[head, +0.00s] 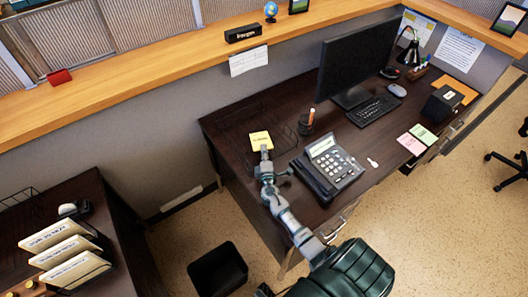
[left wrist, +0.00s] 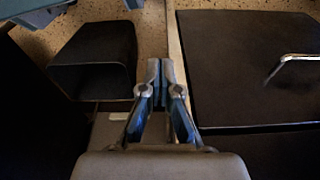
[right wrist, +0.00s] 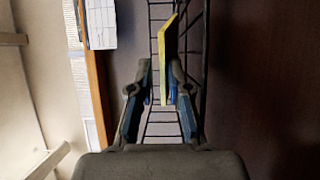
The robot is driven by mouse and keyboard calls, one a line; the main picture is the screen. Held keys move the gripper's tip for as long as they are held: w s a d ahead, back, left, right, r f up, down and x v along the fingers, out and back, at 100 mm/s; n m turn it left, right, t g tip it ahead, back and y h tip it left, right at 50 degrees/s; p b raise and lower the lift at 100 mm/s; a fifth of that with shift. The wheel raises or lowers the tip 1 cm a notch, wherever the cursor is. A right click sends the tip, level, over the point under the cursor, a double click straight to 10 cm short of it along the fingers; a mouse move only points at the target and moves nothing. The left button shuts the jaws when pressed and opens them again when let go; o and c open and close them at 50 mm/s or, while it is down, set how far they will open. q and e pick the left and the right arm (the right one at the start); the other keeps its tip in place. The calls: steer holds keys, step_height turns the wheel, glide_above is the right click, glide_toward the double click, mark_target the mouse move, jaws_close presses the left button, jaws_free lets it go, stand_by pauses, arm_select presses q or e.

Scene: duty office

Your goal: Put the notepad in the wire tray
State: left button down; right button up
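The yellow notepad (head: 261,138) shows at the tip of my right gripper (head: 265,152) in the head view, over the wire tray (head: 285,138) at the desk's left end. In the right wrist view the notepad (right wrist: 164,48) stands nearly edge-on between the fingers of my right gripper (right wrist: 160,82). A narrow gap shows on its left side, so the fingers look parted. Wires of the tray (right wrist: 162,131) show behind and below it; whether the notepad touches them I cannot tell. My left gripper (left wrist: 166,68) is shut and empty, low beside the desk drawers.
The monitor (head: 357,60) and keyboard (head: 373,109) stand farther right. A partition with a wooden ledge (head: 150,62) runs behind. A black bin (left wrist: 95,62) stands near my left gripper.

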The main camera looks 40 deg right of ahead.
arm_select(q)
steer(key=shift+w, duration=0.15)
arm_select(e)
steer(key=shift+s+a+f, duration=0.15)
steer(key=shift+f, duration=0.35)
steer(key=shift+r+p, duration=0.65)
steer(key=shift+p, duration=0.25)
steer(key=v, duration=1)
steer(key=shift+s+a+r+b, duration=0.1)
steer(key=shift+s+a+b, duration=0.1)
steer(key=shift+s+b, duration=0.15)
steer(key=shift+s+a+r, duration=0.15)
steer(key=shift+s+a, duration=0.1)
steer(key=shift+s, duration=0.1)
arm_select(q)
steer(key=f, duration=0.1)
steer(key=s+f, duration=0.1)
steer(key=f, duration=0.1)
steer(key=shift+s, duration=0.25)
steer(key=shift+s+a+r, duration=0.1)
